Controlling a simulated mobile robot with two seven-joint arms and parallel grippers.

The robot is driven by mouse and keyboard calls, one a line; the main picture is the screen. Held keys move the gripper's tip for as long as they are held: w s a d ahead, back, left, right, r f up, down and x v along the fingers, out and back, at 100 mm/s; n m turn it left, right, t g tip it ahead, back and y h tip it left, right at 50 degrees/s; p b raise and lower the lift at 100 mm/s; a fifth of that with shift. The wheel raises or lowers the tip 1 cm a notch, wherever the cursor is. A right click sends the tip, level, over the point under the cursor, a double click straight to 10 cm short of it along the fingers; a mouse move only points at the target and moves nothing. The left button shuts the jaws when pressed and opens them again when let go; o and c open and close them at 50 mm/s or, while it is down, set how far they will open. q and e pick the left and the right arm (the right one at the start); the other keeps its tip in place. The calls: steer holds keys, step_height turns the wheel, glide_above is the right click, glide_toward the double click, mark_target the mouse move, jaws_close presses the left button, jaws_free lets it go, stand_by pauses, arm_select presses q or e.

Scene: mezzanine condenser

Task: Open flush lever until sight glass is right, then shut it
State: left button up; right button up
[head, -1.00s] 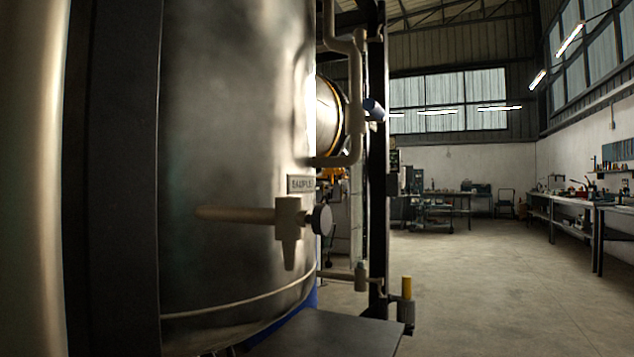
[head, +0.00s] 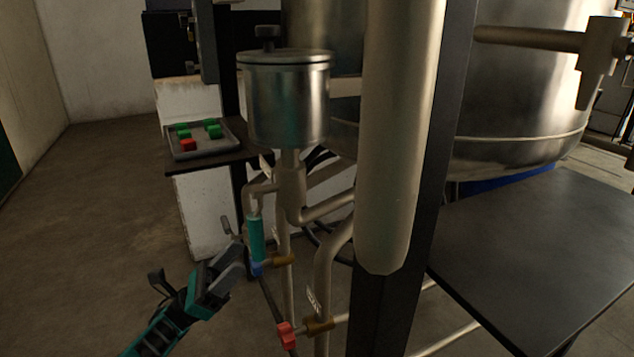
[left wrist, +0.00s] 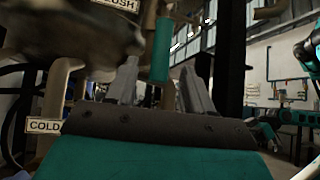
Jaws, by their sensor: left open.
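A teal sleeve (head: 256,238), apparently the flush lever's grip, hangs upright from the pipework below a lidded metal pot (head: 288,105). In the left wrist view the teal sleeve (left wrist: 161,50) shows beneath a cut-off label ending "USH" (left wrist: 122,4). My left gripper (head: 236,258) is open, just left of and slightly below the sleeve in the head view. In the wrist view its fingers (left wrist: 160,78) stand either side of the sleeve's line; I cannot tell whether they touch it. I cannot make out a sight glass.
A blue handle (head: 256,268) sits just below the sleeve, and a red handle (head: 286,335) lower down. A COLD label (left wrist: 45,126) shows in the wrist view. A thick pipe (head: 398,150) and dark post stand right. A tray (head: 222,152) holds several blocks. Floor at left is clear.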

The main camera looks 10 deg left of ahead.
arm_select(q)
steer(key=s+r+n+y+p, duration=0.1)
steer(key=s+n+y+p, duration=0.1)
steer(key=y+p, duration=0.15)
steer(key=n+t+y+p, duration=0.2)
steer(key=t+y+p, duration=0.1)
steer(key=y+p, duration=0.6)
glide_toward(253, 221)
steer(key=shift+h, duration=0.35)
steer(key=x, duration=0.9)
steer(key=shift+s+d+r, duration=0.1)
steer(key=shift+d+r, duration=0.2)
steer(key=shift+d, duration=0.15)
arm_select(e)
step_height(253, 221, up, 11)
steer(key=s+d, duration=0.2)
steer(key=shift+s+f+t+h, duration=0.15)
steer(key=shift+s+t+h, duration=0.15)
arm_select(q)
jaws_close()
arm_select(e)
steer(key=shift+d, duration=0.1)
arm_select(q)
steer(key=shift+d, duration=0.1)
